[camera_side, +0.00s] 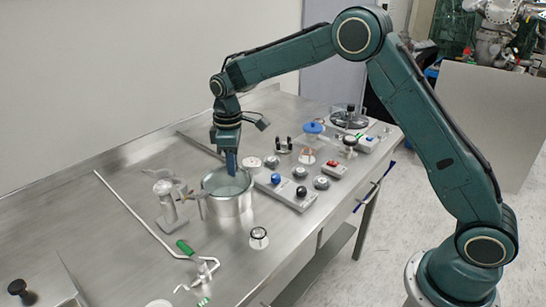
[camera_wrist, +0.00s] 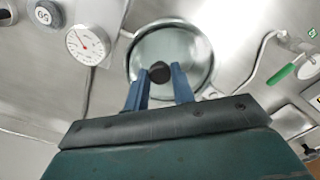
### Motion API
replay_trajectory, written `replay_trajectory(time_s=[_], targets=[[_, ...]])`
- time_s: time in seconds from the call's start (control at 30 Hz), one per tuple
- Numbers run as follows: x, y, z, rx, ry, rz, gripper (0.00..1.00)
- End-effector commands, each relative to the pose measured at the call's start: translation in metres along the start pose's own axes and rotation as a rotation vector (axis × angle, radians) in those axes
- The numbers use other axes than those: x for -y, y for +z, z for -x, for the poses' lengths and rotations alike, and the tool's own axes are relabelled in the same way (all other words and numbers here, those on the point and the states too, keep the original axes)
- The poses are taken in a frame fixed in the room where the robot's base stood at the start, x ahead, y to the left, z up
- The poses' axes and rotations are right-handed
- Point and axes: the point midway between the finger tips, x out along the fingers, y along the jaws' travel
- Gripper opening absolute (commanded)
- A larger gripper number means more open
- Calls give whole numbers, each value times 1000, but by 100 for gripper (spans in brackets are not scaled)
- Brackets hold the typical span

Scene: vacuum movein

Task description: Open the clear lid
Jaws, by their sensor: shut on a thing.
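The clear lid (camera_side: 215,182) lies on the top of a round metal chamber (camera_side: 231,205) set in the steel table, and looks level in the side view. In the wrist view the lid (camera_wrist: 198,48) is a see-through disc with a black knob (camera_wrist: 160,71) in its middle. My gripper (camera_side: 231,170) points down at the lid. In the wrist view its blue fingers (camera_wrist: 160,82) stand on both sides of the knob and are shut on it. The side view hides the knob behind the fingers.
A gauge (camera_wrist: 85,43) sits beside the chamber. A metal valve stand (camera_side: 167,200) is left of it, with a green-handled pipe (camera_side: 185,247) in front. Control boxes with knobs (camera_side: 290,190) stand to the right. A small black-topped fitting (camera_side: 259,236) stands in front.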

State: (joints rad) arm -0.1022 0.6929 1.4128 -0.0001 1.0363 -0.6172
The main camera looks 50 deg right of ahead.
Motion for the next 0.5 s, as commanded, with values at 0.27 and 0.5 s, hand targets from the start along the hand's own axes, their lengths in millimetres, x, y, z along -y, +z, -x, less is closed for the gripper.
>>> replay_trajectory(time_s=[0.27,0.5], targets=[[14,12,1,-1,1,-169,0],[34,23,1,-1,1,-380,0]])
